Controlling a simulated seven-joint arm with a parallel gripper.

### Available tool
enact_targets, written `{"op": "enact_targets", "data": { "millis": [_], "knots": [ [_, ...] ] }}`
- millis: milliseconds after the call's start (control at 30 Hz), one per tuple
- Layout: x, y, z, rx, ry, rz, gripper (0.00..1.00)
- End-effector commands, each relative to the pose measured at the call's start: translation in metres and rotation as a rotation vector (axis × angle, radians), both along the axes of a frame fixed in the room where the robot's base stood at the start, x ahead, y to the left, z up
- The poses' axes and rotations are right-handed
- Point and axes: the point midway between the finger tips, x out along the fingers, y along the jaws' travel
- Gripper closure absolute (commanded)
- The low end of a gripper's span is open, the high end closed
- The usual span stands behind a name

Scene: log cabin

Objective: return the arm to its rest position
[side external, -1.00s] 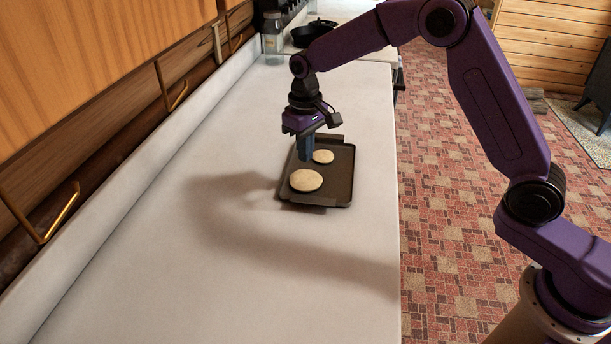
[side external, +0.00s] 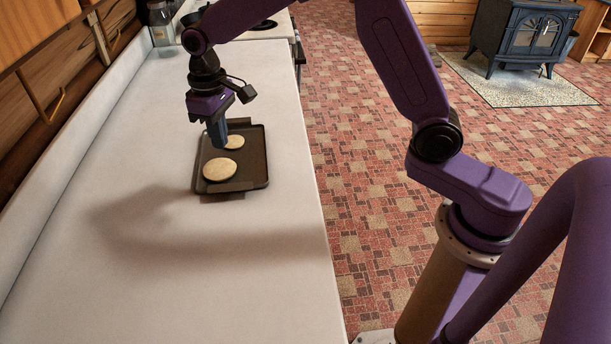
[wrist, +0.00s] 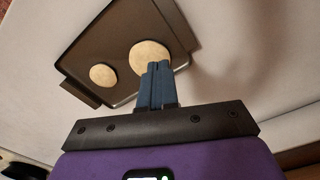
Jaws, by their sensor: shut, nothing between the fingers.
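My gripper (side external: 218,143) is shut and empty, pointing down above the dark baking tray on the counter. Its blue fingers are pressed together in the wrist view (wrist: 157,68). The tray (side external: 260,170) is rectangular with a handle at each end. Two round, flat, pale pieces lie on it: a larger one (side external: 220,169) at the near end and a smaller one (side external: 235,142) farther back. The fingertips overlap the edge of the larger piece in the wrist view (wrist: 150,52). A gap appears between fingers and tray, but its height is hard to tell.
The white counter (side external: 130,270) is clear in front of the tray. Wooden cabinets and drawers (side external: 40,90) line the left side. A glass jar (side external: 160,22) and a stovetop stand at the back.

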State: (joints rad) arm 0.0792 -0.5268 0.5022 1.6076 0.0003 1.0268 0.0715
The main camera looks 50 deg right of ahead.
Motion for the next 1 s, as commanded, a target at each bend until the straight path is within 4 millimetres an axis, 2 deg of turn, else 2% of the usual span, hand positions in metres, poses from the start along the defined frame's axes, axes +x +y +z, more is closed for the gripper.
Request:
{"op": "enact_targets", "data": {
  "millis": [33,267,467,800,1000],
  "knots": [
    [-0.015,0.001,0.006,0.001,-0.003,0.033,1.00],
    [-0.083,-0.001,0.024,0.004,-0.007,0.181,1.00],
    [-0.146,-0.015,0.033,0.007,-0.010,0.307,1.00],
    [-0.252,-0.059,0.035,0.013,-0.016,0.525,1.00],
    [-0.305,-0.090,0.029,0.017,-0.019,0.642,1.00]
  ]
}}
